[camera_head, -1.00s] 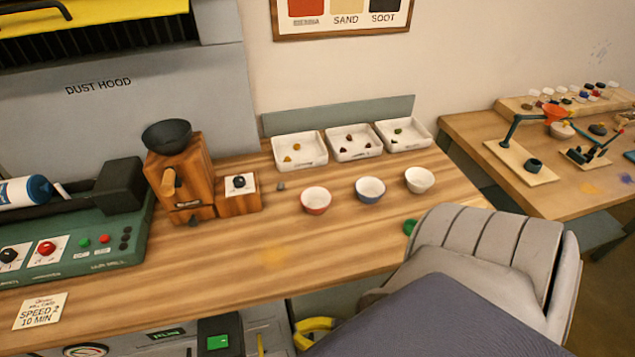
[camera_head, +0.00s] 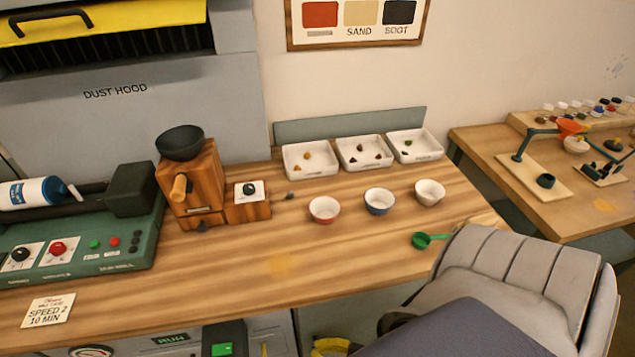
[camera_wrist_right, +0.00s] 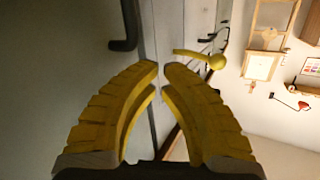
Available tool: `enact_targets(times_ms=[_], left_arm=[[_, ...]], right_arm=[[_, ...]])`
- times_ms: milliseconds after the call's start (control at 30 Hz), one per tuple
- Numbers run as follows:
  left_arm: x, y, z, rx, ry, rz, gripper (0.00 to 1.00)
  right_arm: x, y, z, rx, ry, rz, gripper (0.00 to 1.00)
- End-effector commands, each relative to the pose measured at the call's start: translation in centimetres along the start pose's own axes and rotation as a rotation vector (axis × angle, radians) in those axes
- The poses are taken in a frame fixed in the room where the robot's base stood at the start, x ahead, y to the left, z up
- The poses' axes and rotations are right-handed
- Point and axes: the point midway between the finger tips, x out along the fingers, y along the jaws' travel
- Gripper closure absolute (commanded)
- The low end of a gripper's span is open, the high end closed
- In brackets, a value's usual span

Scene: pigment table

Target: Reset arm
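My right gripper (camera_wrist_right: 161,67) shows in the right wrist view as two ribbed yellow fingers. They curve toward each other, with a narrow gap between the tips and nothing between them. In the head view, a small part of a yellow gripper (camera_head: 330,346) shows below the table's front edge, beside the large grey arm part at the lower right, partly cut off by the frame. I cannot identify my left gripper in either view.
The wooden table (camera_head: 240,255) holds a green scoop (camera_head: 422,240), red-rimmed (camera_head: 323,210), blue (camera_head: 379,202) and white (camera_head: 430,193) bowls, white trays (camera_head: 310,174), a wooden grinder (camera_head: 190,190) and a green mill (camera_head: 80,245). The table's front middle is clear.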

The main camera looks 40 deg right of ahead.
Motion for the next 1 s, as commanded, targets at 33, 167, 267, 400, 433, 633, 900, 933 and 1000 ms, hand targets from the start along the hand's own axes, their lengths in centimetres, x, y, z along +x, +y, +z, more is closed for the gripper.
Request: enact_targets(times_ms=[33,167,267,400,433,633,900,933,1000], left_arm=[[0.0,0.0,0.0,0.0,0.0,0.0,1.0],[0.0,0.0,0.0,0.0,0.0,0.0,1.0],[0.0,0.0,0.0,0.0,0.0,0.0,1.0],[0.0,0.0,0.0,0.0,0.0,0.0,1.0],[0.0,0.0,0.0,0.0,0.0,0.0,1.0],[0.0,0.0,0.0,0.001,0.0,0.0,1.0],[0.0,0.1,-0.1,0.001,0.001,0.001,1.0],[0.0,0.1,-0.1,0.001,0.001,0.001,1.0],[0.0,0.1,-0.1,0.0,0.001,0.001,1.0]], right_arm=[[0.0,0.0,0.0,0.0,0.0,0.0,1.0],[0.0,0.0,0.0,0.0,0.0,0.0,1.0],[0.0,0.0,0.1,0.003,-0.006,-0.001,1.0],[-0.2,-0.2,1.8,-0.023,-0.073,-0.015,1.0],[-0.5,-0.1,2.7,-0.036,-0.105,-0.018,1.0],[-3.8,3.5,11.6,-0.163,-0.408,0.024,1.0],[-12.2,8.0,25.5,-0.241,-0.92,0.186,1.0],[-13.3,7.9,26.9,-0.235,-0.977,0.204,1.0],[-16.0,7.0,29.8,-0.213,-1.104,0.239,1.0]])
